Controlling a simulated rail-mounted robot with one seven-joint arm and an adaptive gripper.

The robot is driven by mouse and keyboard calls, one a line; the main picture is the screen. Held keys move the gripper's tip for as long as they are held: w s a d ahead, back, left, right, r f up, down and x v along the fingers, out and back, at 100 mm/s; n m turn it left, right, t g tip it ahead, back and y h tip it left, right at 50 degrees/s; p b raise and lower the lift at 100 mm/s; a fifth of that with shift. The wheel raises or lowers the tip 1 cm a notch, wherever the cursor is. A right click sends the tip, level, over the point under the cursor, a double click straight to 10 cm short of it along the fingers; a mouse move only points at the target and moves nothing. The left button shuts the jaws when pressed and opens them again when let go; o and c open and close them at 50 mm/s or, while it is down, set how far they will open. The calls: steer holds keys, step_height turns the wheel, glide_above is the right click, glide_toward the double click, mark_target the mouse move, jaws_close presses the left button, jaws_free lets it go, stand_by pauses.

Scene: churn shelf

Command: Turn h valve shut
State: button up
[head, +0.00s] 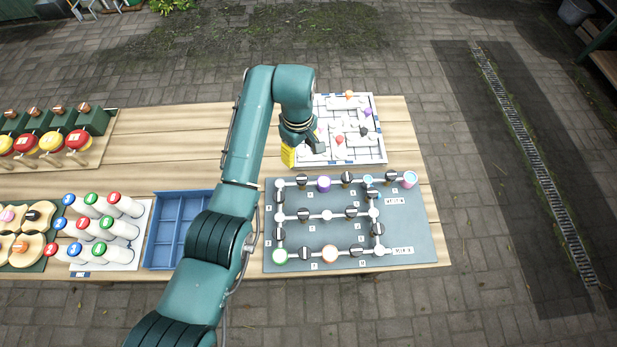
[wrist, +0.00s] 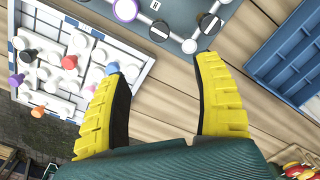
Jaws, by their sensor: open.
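The grey valve board (head: 345,235) lies at the right front of the table. White pipes on it link several black-handled valves (head: 302,181), with small letter tags beside them. The tags are too small to read surely, so I cannot tell which valve is h. My gripper (head: 288,156) is open and empty, above the wood just behind the board's back left corner. In the wrist view, my gripper (wrist: 154,55) has its yellow fingers wide apart.
A white maze board (head: 345,155) with coloured pegs lies behind the valve board, right beside my gripper. A blue compartment tray (head: 170,235) is left of the valve board, partly behind my arm. Bare wood lies behind the tray.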

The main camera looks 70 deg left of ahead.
mark_target(302, 178)
step_height(302, 178, down, 16)
steer(key=shift+f+b, duration=0.15)
steer(key=shift+b, duration=0.55)
steer(key=shift+c, duration=0.2)
jaws_close()
